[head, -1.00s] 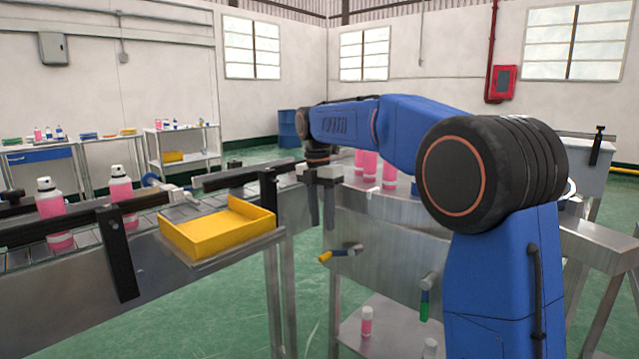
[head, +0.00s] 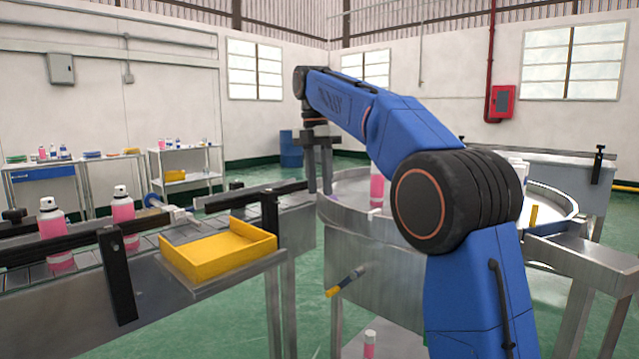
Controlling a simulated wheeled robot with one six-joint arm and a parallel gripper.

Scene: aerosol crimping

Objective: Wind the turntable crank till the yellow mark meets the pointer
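The turntable (head: 345,188) is a round steel table with a raised rim, right of centre and partly behind my arm. A crank-like handle (head: 345,283) with a yellow end and a dark middle sticks out from its side, pointing down and left. A yellow upright piece (head: 533,216) stands at the right of the rim; I cannot tell whether it is the mark or the pointer. My gripper (head: 319,182) points down near the turntable's left edge, above and apart from the handle. Its two fingers are spread, with nothing seen between them.
A yellow tray (head: 218,250) sits on a ledge beside the conveyor (head: 150,268) at left, where pink cans (head: 124,220) stand between black rails. A pink can (head: 376,190) shows on the turntable. A smaller pink can (head: 370,343) stands below. My arm blocks much of the right.

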